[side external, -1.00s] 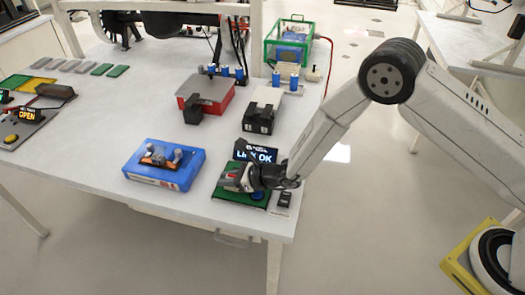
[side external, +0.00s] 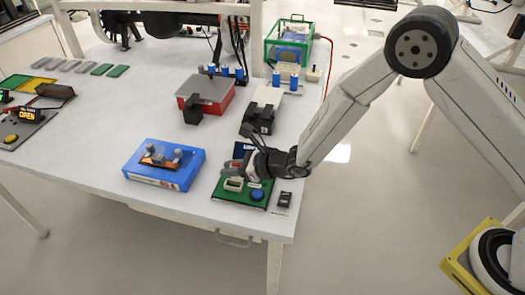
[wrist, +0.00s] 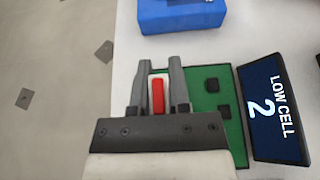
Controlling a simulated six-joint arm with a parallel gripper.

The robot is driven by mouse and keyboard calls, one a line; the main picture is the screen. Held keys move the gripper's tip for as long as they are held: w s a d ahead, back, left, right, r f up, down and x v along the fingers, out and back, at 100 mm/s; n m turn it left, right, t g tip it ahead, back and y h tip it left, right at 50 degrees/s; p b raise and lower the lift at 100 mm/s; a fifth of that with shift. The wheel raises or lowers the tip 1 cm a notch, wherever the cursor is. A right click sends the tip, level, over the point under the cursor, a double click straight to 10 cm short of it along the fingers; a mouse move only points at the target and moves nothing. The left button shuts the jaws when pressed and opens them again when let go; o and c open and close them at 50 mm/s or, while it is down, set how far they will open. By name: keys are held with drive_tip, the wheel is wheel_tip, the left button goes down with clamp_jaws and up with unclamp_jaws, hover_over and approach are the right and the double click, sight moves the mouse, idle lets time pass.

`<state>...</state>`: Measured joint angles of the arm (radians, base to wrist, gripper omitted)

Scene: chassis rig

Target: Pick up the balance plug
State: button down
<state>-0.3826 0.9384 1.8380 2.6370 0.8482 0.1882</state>
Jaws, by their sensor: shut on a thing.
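The balance plug (wrist: 158,97), a white piece with a red middle, is between the two fingers of my gripper (wrist: 159,90) in the wrist view. My gripper is shut on it. In the side view my gripper (side external: 238,172) is just above the green board (side external: 226,196), where a bit of red shows beside the fingers. The board's pale socket (side external: 233,185) shows below the fingers, apart from them. The display (wrist: 274,113) beside the board reads "LOW CELL 2" in the wrist view; in the side view my gripper partly hides it.
A blue case (side external: 160,178) with an orange and grey part lies left of the board. A blue button (side external: 257,194) is on the board, and a small black device (side external: 284,199) is right of it. A black block (side external: 259,119) and a red box (side external: 215,95) stand behind.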

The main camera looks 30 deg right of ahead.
drive_tip(key=s+d+r, duration=0.5)
drive_tip(key=s+r, duration=0.2)
drive_tip(key=s, duration=0.4)
drive_tip(key=shift+r, duration=0.4)
